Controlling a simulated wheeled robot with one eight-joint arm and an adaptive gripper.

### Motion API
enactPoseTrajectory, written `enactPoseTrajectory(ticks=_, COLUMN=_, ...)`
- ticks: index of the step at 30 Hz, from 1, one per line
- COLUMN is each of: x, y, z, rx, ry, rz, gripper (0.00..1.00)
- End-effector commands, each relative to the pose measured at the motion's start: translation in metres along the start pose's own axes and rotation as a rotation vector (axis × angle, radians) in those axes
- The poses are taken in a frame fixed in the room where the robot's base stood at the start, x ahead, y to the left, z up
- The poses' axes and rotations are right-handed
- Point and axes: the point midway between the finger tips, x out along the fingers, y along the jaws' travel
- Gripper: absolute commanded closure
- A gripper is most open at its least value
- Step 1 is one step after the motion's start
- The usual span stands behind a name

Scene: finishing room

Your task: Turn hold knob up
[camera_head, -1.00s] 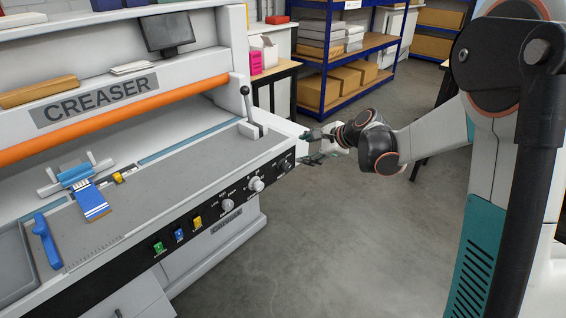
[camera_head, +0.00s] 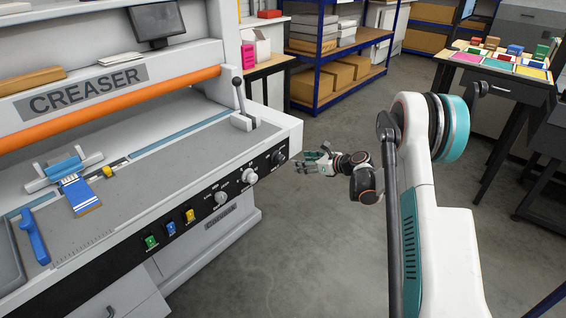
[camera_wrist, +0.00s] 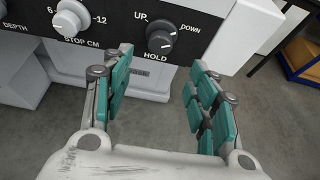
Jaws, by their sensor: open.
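The hold knob (camera_wrist: 159,42) is a dark round knob on the creaser's black front panel, with UP to its upper left, DOWN to its upper right and HOLD below. It bears a thin light mark; its exact setting is hard to read. In the head view the hold knob (camera_head: 279,157) sits near the panel's right end. My gripper (camera_head: 314,163) is just right of that end, apart from the machine. In the wrist view my gripper (camera_wrist: 162,64) is open and empty, its teal-padded fingers spread left and right below the knob, not touching it.
The white stop knob (camera_wrist: 72,18) is left of the hold knob. The creaser (camera_head: 95,88) has a lever (camera_head: 239,105) above the panel's right end. A table with coloured pads (camera_head: 498,62) and a blue shelf (camera_head: 335,60) stand behind. Open floor lies right of the creaser.

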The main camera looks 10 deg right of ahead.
Motion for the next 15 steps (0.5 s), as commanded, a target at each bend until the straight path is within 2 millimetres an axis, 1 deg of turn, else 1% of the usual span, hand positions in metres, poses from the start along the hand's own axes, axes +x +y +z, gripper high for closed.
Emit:
enactPoseTrajectory(ticks=1, x=0.011, y=0.001, z=-0.002, rx=-0.002, ry=0.0, rz=0.002, gripper=0.46)
enactPoseTrajectory(ticks=9, x=0.065, y=0.001, z=-0.003, rx=-0.003, ry=0.0, rz=0.003, gripper=0.46)
enactPoseTrajectory(ticks=15, x=0.097, y=0.001, z=-0.002, rx=-0.003, ry=0.001, rz=0.001, gripper=0.46)
